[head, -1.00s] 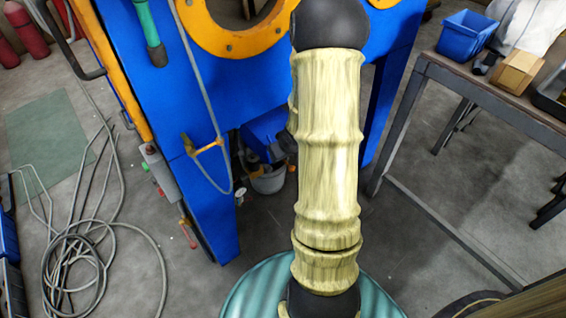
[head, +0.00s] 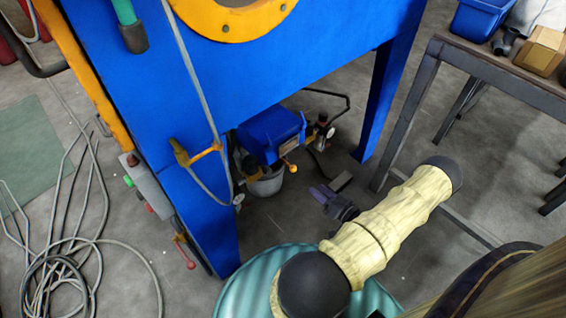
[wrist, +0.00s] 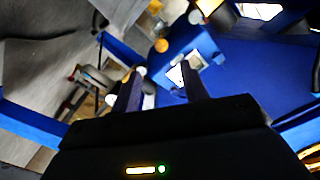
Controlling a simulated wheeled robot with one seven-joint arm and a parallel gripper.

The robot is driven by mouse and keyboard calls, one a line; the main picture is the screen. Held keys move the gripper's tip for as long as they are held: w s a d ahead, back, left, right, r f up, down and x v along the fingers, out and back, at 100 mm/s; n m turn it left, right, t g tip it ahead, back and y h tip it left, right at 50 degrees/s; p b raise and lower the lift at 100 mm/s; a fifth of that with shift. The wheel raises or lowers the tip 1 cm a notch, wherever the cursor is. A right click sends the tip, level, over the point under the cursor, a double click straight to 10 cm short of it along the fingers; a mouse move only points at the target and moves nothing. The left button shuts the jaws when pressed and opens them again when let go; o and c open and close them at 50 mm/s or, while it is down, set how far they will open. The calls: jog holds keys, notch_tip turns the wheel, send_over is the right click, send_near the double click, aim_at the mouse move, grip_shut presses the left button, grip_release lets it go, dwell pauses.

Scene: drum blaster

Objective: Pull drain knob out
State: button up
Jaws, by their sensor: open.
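My gripper (head: 320,192) is low in front of the blue blaster cabinet, pointing toward its underside. In the wrist view its two dark fingers (wrist: 161,72) are apart, with nothing held between them. A small orange knob (head: 291,168) shows at the lower edge of a blue box (head: 270,135) under the cabinet, up and left of my gripper. A round orange part (wrist: 161,46) shows just beyond the fingertips in the wrist view. I cannot tell for sure which small fitting is the drain knob. No finger visibly touches one.
The blue cabinet (head: 270,75) and its legs (head: 208,225) surround the fittings. A workbench (head: 480,66) is at right. Coiled hoses (head: 60,285) lie at left. Some floor between cabinet and bench is free.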

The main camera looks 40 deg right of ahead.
aim_at(287, 163)
jog(key=shift+s+a, duration=0.1)
jog(key=shift+s, duration=0.1)
jog(key=shift+w, duration=0.1)
jog(key=w+b, duration=0.2)
jog(key=w, duration=0.3)
jog(key=w+b, duration=0.2)
jog(key=w, duration=0.3)
jog(key=w+a+b, duration=0.1)
jog(key=w+b, duration=0.1)
jog(key=w, duration=0.4)
jog(key=shift+w+a+f, duration=0.1)
jog(key=shift+f, duration=0.1)
jog(key=shift+w+r, duration=0.15)
jog(key=shift+w, duration=0.35)
grip_shut()
